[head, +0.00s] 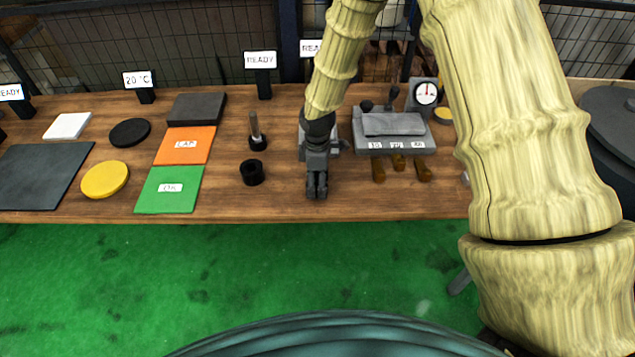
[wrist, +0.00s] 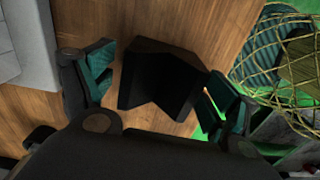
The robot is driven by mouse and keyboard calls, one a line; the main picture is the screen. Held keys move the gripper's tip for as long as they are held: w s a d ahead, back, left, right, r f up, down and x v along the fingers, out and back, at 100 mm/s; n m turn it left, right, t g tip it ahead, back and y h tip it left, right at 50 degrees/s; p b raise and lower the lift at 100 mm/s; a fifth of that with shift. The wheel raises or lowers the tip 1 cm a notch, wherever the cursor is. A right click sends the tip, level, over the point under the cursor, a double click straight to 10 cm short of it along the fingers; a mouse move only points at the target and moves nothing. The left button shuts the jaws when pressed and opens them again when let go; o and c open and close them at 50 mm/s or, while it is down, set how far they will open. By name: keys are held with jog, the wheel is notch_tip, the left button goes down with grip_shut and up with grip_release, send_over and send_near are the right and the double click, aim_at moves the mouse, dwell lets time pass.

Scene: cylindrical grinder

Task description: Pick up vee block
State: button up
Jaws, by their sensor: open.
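The vee block (wrist: 160,85) is a dark block with a V-shaped notch, standing on the wooden bench in the wrist view. My gripper (wrist: 158,92) is open, with one finger on each side of the block. I cannot tell whether either finger touches it. In the head view my gripper (head: 317,190) points down near the bench's front edge, and it hides the vee block there.
A grey fixture (head: 400,132) with labelled slots stands right of my gripper, with small brass pieces (head: 398,162) before it. A black ring (head: 252,172) and a post on a black base (head: 256,138) stand to the left. Green OK mat (head: 170,202) lies farther left.

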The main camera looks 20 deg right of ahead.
grip_shut()
jog(key=shift+r, duration=0.1)
jog(key=shift+w, duration=0.1)
dwell(0.3)
